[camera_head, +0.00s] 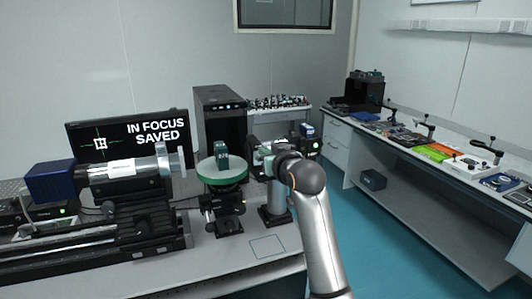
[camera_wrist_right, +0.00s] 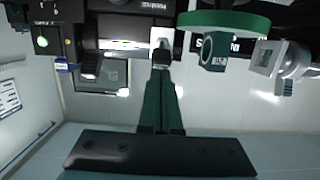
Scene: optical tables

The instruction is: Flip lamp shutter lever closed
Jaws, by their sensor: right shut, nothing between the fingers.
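The lamp (camera_head: 305,142) is a dark housing with a small green light, standing on a post to the right of the round green stage, partly hidden behind my right arm. In the wrist view its dark body (camera_wrist_right: 60,40) fills the upper left, upside down. My right gripper (camera_wrist_right: 160,72) is shut and empty, its green fingers together. The fingertips are just at a small pale piece (camera_wrist_right: 161,38) on the lamp's front end, which may be the shutter lever; I cannot tell whether they touch. In the head view the right gripper (camera_head: 264,158) is beside the lamp.
A round green stage (camera_head: 222,172) carries a small dark green block (camera_head: 221,153). Left of it are a camera and lens tube (camera_head: 125,168) on a rail. A monitor (camera_head: 150,129) reads "IN FOCUS SAVED". A side bench (camera_head: 395,150) with tools runs along the right.

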